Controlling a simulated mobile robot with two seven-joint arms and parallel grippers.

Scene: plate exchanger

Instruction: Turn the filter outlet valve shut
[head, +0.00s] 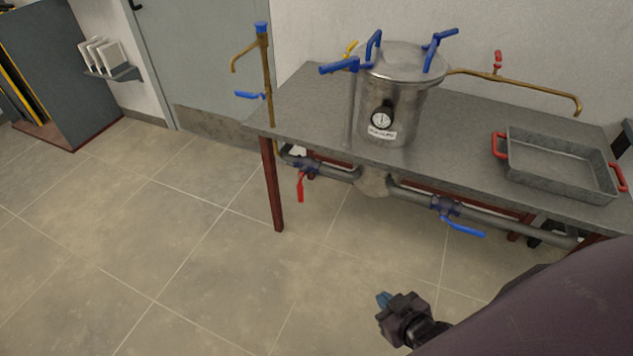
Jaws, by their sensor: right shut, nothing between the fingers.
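A steel filter pot (405,85) with a pressure gauge (382,119) and blue lid clamps stands on the grey table. On the grey pipe below the table's front edge, one valve has a red handle (300,187) hanging straight down, across the pipe. Another valve to its right has a blue handle (462,228) lying roughly along the pipe. No readable label shows which one is the filter outlet valve. My right gripper (384,300) is shut and empty, low in front of the table and apart from both valves. My left gripper is out of view.
A brass standpipe (267,75) with a blue lever rises at the table's left corner. A brass pipe with a red tap (497,62) runs behind the pot. A grey tray (560,167) with red handles sits on the table's right. The tiled floor at left is clear.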

